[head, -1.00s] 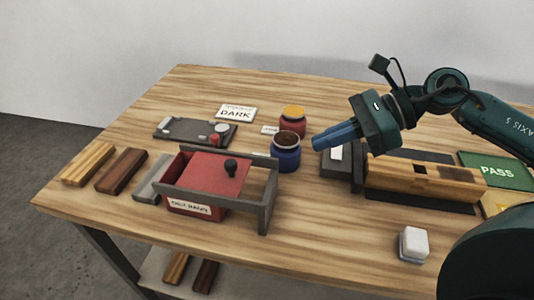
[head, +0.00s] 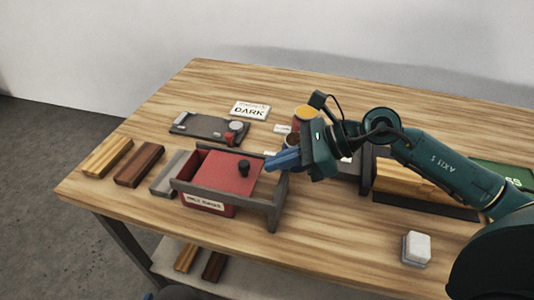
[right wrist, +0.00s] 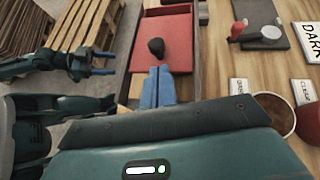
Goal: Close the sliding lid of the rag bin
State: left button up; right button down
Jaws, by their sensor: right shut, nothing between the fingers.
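The rag bin (head: 205,201) is a red box with a pale label, set in grey rails (head: 233,203) that reach out past its right side. Its flat red lid (head: 222,173) sits between the rails, slid partly to the right. A dark gap shows at the bin's left end. The lid (right wrist: 178,27) bears a black knob (head: 243,167); the knob also shows in the right wrist view (right wrist: 156,46). My right gripper (head: 270,164) is shut and empty, its blue fingertips (right wrist: 158,70) just right of the knob, seemingly apart. My left gripper (right wrist: 101,72) appears at the wrist view's left; its jaw opening is unclear.
A grey block (head: 172,175) and two wooden bars (head: 139,165) lie left of the bin. A dark tray (head: 205,128) and the DARK card (head: 250,110) lie behind. Jars stand near my right gripper, an orange-topped one (head: 306,113) visible. A white block (head: 417,247) lies front right.

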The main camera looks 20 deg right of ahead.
aim_at(245, 160)
jog(key=shift+w+a, duration=0.2)
jog(key=shift+a, duration=0.35)
jog(key=shift+w+a, duration=0.2)
jog(key=shift+a, duration=0.3)
jog(key=a, duration=0.1)
jog(key=w+a, duration=0.2)
jog(key=shift+w+a, duration=0.25)
jog(key=shift+a, duration=0.1)
jog(key=shift+r, duration=0.1)
